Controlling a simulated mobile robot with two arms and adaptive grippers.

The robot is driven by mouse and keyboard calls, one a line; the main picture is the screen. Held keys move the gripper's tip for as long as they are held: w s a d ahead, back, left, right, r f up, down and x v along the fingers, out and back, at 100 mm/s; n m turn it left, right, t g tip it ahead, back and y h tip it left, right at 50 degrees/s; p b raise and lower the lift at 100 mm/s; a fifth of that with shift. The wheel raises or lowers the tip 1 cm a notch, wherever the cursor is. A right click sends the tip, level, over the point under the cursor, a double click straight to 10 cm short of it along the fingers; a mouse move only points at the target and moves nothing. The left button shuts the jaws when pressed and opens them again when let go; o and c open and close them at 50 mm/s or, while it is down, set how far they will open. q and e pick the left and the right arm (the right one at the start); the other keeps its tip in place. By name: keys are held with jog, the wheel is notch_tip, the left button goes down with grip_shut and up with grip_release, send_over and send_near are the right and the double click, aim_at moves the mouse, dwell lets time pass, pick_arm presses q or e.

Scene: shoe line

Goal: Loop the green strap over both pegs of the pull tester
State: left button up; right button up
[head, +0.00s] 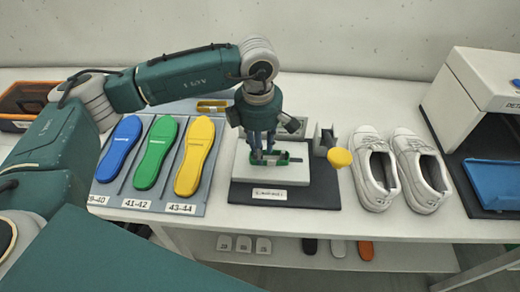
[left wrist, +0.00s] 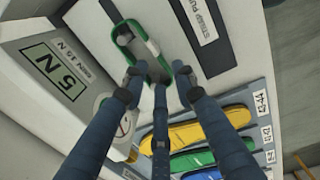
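The green strap (head: 283,161) lies as a long loop at the pull tester (head: 242,172), under my left gripper (head: 263,152). In the left wrist view the strap (left wrist: 118,50) surrounds a round grey peg (left wrist: 125,41) at its far end. A small pale piece (left wrist: 153,47) lies along its right side. The near end of the loop lies by the fingertips, and I cannot make out the second peg there. The left gripper (left wrist: 159,78) has its fingers spread, close to this end; whether they touch the strap is unclear. My right gripper is in neither view.
A display reading 5 N (left wrist: 54,73) is beside the strap. Blue, green and yellow insoles (head: 194,158) lie left of the tester. A yellow knob (head: 341,158), white shoes (head: 418,172) and a machine with a blue tray (head: 497,186) are to the right.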

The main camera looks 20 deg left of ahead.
aim_at(258, 167)
pick_arm(q)
jog(key=f, duration=0.1)
jog(key=s+f, duration=0.1)
jog(key=f, duration=0.1)
jog(key=shift+a+f+g, duration=0.1)
jog(key=shift+f+g, duration=0.05)
jog(key=shift+g, duration=0.15)
jog(key=shift+w+a+f, duration=0.25)
jog(key=shift+w+f, duration=0.05)
jog(key=shift+w, duration=0.4)
jog(key=shift+s+r, duration=0.1)
jog(key=shift+r, duration=0.15)
jog(key=shift+d+r, duration=0.1)
jog(key=shift+d, duration=0.05)
jog(key=shift+r, duration=0.1)
notch_tip(258, 167, up, 6)
jog(key=shift+r, duration=0.1)
jog(key=shift+s+r, duration=0.1)
jog(key=shift+r, duration=0.65)
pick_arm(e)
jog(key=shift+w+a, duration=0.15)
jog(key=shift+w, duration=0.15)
pick_arm(q)
jog(key=shift+p, duration=0.3)
